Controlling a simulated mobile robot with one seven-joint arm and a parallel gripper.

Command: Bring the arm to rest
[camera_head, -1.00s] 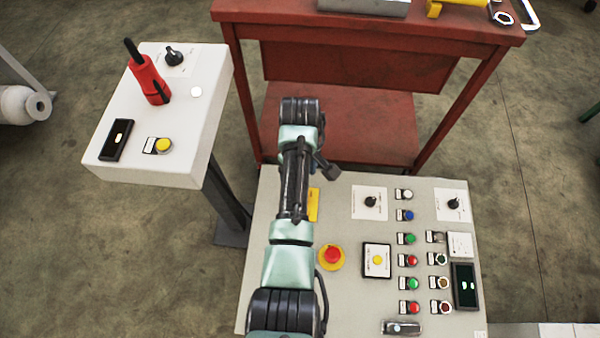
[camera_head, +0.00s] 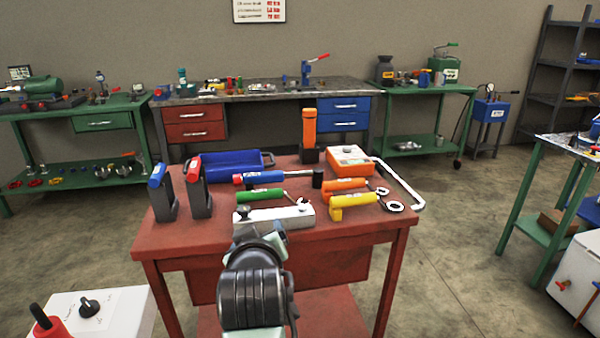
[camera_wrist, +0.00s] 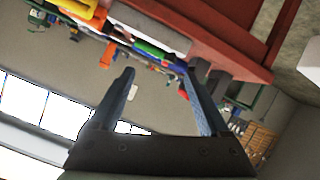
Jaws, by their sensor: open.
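My gripper (camera_wrist: 158,95) shows in the wrist view with its two fingers spread apart and nothing between them. In the head view my arm rises at the bottom middle, in front of the red table (camera_head: 185,240); the gripper itself cannot be made out there. The wrist view is tilted, with the red table's edge (camera_wrist: 225,55) and its tools across the top, beyond the fingertips.
A white control box (camera_head: 110,315) stands at the lower left.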

